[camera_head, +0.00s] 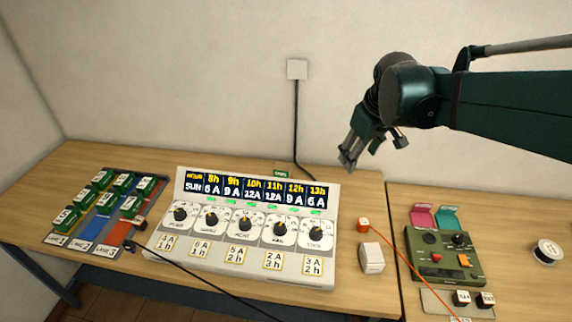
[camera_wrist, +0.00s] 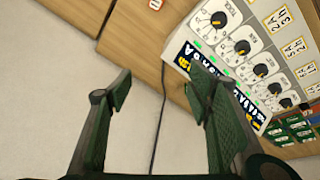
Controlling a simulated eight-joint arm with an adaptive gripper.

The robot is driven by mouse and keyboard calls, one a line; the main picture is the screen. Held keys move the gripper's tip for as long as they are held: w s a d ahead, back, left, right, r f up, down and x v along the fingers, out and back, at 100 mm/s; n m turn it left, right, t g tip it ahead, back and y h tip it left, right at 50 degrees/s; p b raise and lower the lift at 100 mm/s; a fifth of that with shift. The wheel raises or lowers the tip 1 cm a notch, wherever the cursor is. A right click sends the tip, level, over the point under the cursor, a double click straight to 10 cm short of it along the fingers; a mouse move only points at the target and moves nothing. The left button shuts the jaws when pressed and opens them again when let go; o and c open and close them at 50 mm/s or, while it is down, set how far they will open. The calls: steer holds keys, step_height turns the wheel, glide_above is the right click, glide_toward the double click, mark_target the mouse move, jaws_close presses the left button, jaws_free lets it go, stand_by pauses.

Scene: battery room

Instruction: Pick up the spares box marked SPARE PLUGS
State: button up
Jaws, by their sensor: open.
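A small white box (camera_head: 372,258) stands on the table right of the panel with dials. It may be the spares box, but no SPARE PLUGS marking is readable on it. A small orange block (camera_head: 363,224) with a pale face sits just behind it. My gripper (camera_head: 374,152) is open and empty, high above the back of the table, well apart from the white box. In the wrist view its two fingers (camera_wrist: 160,85) are spread, with wall and table edge beyond. I cannot make out the white box in the wrist view.
The dial panel (camera_head: 250,228) fills the middle. Left are lanes with several green blocks (camera_head: 102,179). Right are a green device (camera_head: 443,255), a small tray with black-and-white blocks (camera_head: 461,298) and a spool (camera_head: 547,252). An orange cord (camera_head: 405,262) runs close beside the white box.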

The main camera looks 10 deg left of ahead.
steer(key=w+a+f+n+g, duration=0.1)
steer(key=w+a+f+n, duration=0.25)
steer(key=w+a, duration=0.45)
steer(key=n+g+p, duration=0.2)
steer(key=n+g, duration=0.1)
steer(key=n, duration=0.3)
glide_toward(283, 166)
steer(key=shift+h, duration=0.3)
step_height(283, 166, down, 5)
steer(key=shift+s+f, duration=0.15)
steer(key=shift+a+f, duration=0.3)
steer(key=shift+f, duration=0.25)
steer(key=shift+f+b, duration=0.3)
steer(key=shift+f, duration=0.95)
steer(key=shift+f, duration=0.1)
steer(key=shift+a+f, duration=0.1)
steer(key=shift+f, duration=2.45)
